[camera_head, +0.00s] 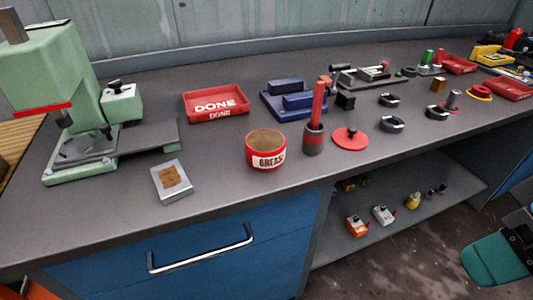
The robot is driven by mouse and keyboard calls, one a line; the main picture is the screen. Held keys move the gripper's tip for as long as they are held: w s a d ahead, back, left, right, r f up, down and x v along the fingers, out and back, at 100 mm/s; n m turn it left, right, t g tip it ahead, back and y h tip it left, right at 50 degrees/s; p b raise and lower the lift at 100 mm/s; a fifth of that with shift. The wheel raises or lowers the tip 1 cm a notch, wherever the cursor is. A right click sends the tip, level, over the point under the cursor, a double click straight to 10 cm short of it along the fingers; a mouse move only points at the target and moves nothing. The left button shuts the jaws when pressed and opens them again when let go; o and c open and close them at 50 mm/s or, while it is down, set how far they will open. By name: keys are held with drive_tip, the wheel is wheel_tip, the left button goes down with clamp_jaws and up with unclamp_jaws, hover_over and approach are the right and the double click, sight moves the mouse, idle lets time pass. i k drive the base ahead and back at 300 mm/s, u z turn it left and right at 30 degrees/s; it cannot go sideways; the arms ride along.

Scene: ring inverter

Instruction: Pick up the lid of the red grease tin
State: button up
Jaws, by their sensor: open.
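The red grease tin (254,160) stands upright near the front edge of the bench, with a white "GREASE" label on its side. Its top is open and brownish grease shows inside. A flat round red lid (347,142) with a small dark knob lies on the bench to the right of the tin, apart from it. The lid is not held by anything. My gripper is not in view.
A green press (50,75) stands at the left, near a small metal tray (160,188). A red "DONE" tray (230,92) and a blue fixture (280,105) lie behind the tin. Dark rings (392,125) lie right of the lid. Bare bench lies before the lid.

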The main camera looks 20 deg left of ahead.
sight(351, 139)
drive_tip(key=u, duration=0.55)
drive_tip(key=k, duration=0.45)
drive_tip(key=z, duration=0.55)
drive_tip(key=i, duration=0.95)
drive_tip(key=u, duration=0.65)
